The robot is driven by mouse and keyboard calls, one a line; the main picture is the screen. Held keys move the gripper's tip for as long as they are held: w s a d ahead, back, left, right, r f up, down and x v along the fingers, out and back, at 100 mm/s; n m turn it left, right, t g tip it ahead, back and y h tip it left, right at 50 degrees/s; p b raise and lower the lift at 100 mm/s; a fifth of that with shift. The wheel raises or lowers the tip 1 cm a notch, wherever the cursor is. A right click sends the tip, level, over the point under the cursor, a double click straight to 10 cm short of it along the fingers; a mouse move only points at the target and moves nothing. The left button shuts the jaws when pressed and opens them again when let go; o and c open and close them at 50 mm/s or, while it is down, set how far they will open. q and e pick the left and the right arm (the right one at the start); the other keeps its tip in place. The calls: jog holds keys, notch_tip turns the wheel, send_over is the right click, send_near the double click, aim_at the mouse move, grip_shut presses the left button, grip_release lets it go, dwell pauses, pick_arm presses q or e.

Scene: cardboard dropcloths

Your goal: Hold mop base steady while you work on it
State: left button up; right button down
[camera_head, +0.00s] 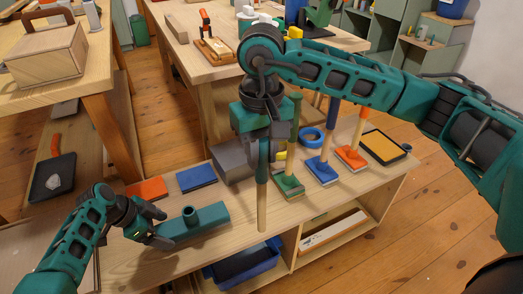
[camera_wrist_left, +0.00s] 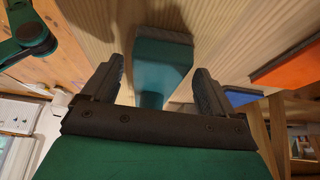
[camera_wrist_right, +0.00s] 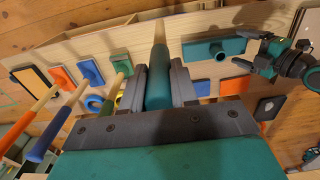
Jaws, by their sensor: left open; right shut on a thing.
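The teal mop base (camera_head: 205,222) lies flat on the workbench with its round socket facing up; it also shows in the right wrist view (camera_wrist_right: 228,46). My left gripper (camera_head: 160,238) is open at the left end of the base. In the left wrist view, the base (camera_wrist_left: 160,72) shows between and beyond the open fingers (camera_wrist_left: 155,88); I cannot tell whether they touch it. My right gripper (camera_head: 265,132) is shut on a handle (camera_head: 262,205), teal above and bare wood below. The handle hangs nearly upright, to the right of the base and apart from its socket.
An orange pad (camera_head: 147,189) and a blue pad (camera_head: 197,177) lie behind the base. A grey block (camera_head: 232,160), several upright mops, a blue tape ring (camera_head: 311,137) and a black-rimmed tray (camera_head: 383,147) stand to the right. A blue bin (camera_head: 245,264) sits below.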

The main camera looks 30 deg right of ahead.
pick_arm(q)
jog(key=shift+f, duration=0.55)
jog(key=shift+c, duration=0.5)
jog(key=c, duration=0.8)
jog(key=shift+o, duration=0.2)
jog(key=shift+s, duration=0.1)
